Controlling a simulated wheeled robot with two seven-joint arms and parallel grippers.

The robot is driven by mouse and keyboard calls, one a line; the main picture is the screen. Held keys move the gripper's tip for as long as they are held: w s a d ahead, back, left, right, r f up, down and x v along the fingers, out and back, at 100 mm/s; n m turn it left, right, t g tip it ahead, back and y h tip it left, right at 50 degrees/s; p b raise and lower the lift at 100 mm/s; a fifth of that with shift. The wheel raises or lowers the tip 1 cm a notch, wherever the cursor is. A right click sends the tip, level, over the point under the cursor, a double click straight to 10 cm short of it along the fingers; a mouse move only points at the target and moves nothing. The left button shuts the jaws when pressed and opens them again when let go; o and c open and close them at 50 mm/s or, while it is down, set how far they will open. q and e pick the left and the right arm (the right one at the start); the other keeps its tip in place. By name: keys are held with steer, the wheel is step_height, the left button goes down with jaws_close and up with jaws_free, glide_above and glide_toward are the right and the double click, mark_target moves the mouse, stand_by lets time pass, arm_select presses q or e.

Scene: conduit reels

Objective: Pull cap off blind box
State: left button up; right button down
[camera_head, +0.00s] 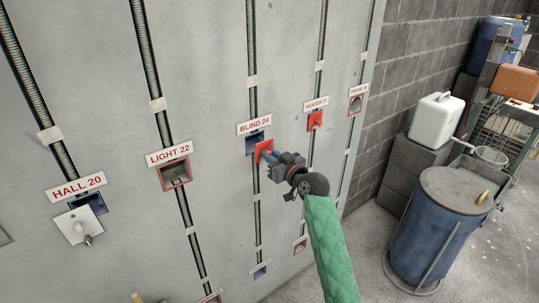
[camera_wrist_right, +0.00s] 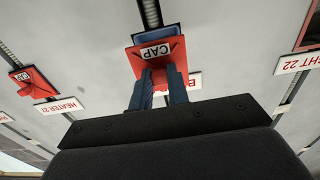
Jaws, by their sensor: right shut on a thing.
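The blind box (camera_head: 252,144) is a blue wall box under the "BLIND 24" label (camera_head: 254,127). Its red cap (camera_head: 264,150) shows in front and a little to the lower right of it in the head view. In the right wrist view the cap (camera_wrist_right: 155,50), marked "CAP", faces me, with blue of the box (camera_wrist_right: 158,37) showing behind its upper edge. My right gripper (camera_head: 268,157) is shut on the cap. Its two blue fingers also show in the right wrist view (camera_wrist_right: 161,80). Whether the cap still touches the box is hard to tell. My left gripper is out of view.
Other boxes share the grey wall: a red-capped heater box (camera_head: 315,120), an open light box (camera_head: 174,175) and a hall box with a white plate (camera_head: 80,226) hanging askew. A blue drum (camera_head: 433,235) and a white canister (camera_head: 437,119) stand right. Floor near the wall is clear.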

steer(key=shift+v, duration=0.95)
